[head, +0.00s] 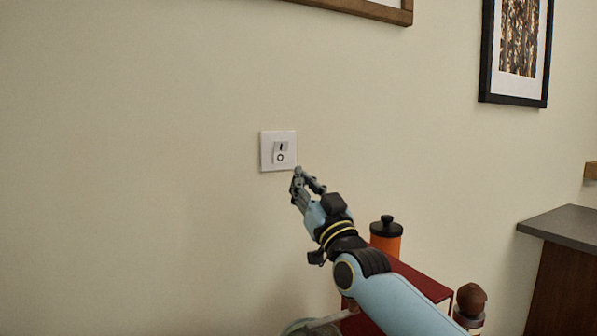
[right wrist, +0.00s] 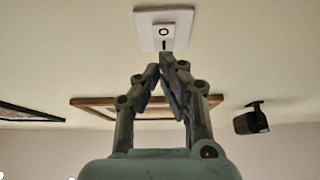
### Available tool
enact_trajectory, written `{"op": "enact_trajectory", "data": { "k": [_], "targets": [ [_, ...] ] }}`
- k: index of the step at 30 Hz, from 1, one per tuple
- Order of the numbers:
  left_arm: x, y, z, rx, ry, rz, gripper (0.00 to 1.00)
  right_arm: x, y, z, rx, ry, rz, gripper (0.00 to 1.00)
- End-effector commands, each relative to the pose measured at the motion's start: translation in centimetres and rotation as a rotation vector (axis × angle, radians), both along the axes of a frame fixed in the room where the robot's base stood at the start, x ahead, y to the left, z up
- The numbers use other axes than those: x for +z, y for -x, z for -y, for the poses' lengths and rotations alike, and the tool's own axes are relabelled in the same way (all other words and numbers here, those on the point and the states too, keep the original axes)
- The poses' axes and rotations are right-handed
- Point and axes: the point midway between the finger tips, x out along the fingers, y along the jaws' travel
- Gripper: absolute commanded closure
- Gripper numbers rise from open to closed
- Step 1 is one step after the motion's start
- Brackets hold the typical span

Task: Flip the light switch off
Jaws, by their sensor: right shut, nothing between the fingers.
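The light switch (head: 267,151) is a white square plate on the beige wall, with a small rocker marked with a line above and a circle below. My right gripper (head: 297,172) is shut and empty, its fingertips just below and right of the plate's lower right corner in the head view. In the right wrist view the switch (right wrist: 146,31) shows at the top, and the closed fingertips (right wrist: 163,66) lie close to its line-marked end. I cannot tell whether they touch it. My left gripper is not in view.
A red table (head: 421,281) with an orange black-lidded canister (head: 386,241) stands below, behind my right arm. A grey-topped cabinet (head: 567,226) is at the right. Framed pictures (head: 486,52) hang above. The wall left of the switch is bare.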

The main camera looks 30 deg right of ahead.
Motion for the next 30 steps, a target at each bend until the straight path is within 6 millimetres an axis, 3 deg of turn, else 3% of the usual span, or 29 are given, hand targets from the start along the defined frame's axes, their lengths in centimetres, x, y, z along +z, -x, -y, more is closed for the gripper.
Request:
{"op": "enact_trajectory", "data": {
  "k": [3, 6, 16, 30],
  "targets": [
    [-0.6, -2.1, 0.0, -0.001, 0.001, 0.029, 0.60, -1.8, 1.6, -0.1, 0.000, 0.000, -0.002, 1.00],
    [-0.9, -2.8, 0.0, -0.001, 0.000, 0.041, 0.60, -2.8, 2.6, -0.1, 0.000, 0.001, -0.002, 1.00],
    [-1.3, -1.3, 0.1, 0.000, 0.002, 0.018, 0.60, -3.7, 3.8, -0.2, 0.000, 0.000, 0.000, 1.00],
    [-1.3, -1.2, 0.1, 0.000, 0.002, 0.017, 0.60, -3.7, 3.7, -0.2, 0.000, 0.000, 0.000, 1.00]
  ]
}}
